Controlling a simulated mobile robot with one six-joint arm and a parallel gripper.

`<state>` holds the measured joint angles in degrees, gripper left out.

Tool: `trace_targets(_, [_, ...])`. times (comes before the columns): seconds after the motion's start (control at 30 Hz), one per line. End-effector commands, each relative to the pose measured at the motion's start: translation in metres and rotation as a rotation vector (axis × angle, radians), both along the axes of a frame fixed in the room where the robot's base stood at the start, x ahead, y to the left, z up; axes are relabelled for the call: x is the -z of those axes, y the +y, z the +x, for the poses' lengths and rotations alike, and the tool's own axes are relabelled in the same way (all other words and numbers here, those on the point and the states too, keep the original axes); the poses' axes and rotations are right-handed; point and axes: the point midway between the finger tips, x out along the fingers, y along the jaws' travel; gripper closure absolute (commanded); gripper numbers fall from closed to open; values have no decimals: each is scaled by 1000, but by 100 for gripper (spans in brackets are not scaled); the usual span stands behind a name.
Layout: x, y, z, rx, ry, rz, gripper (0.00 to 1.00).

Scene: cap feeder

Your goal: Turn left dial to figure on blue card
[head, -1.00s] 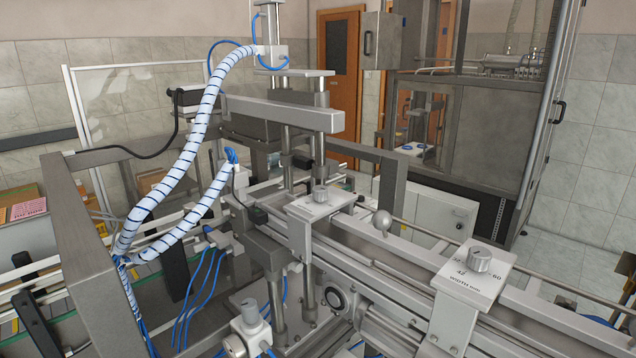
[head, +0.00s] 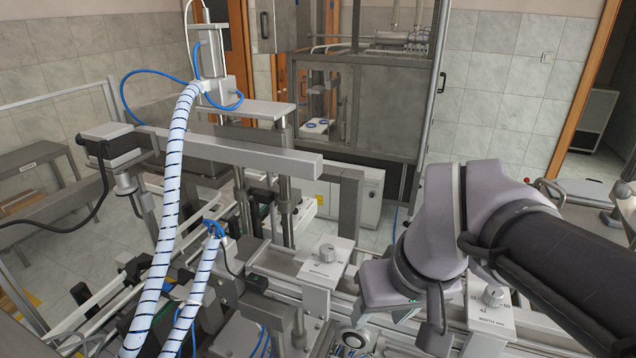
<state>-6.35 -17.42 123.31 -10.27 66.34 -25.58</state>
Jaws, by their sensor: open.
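The left dial is a small silver knob (head: 327,253) on a pale plate (head: 316,270) on the conveyor rail, in the middle of the head view. Its scale is too small to read. A second, similar knob (head: 492,295) sits on another plate to the right, partly behind my arm. My arm reaches in from the right, and its wrist is low in the picture, right of the left dial and apart from it. I can make out no blue card.
A grey beam (head: 235,150) on posts crosses behind and left of the left dial. White spiral-wrapped hoses (head: 175,190) stand at the left. A grey cabinet machine (head: 370,100) stands behind. Open floor shows between the cabinet and the conveyor.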

Motion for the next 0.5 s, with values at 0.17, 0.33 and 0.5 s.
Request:
trace_targets(0.17, [-97,20,49,-255,68,-96,52])
trace_targets(0.33, [-169,51,105,-578,150,-198,52])
trace_targets(0.5, [-188,72,136,-784,204,-253,52])
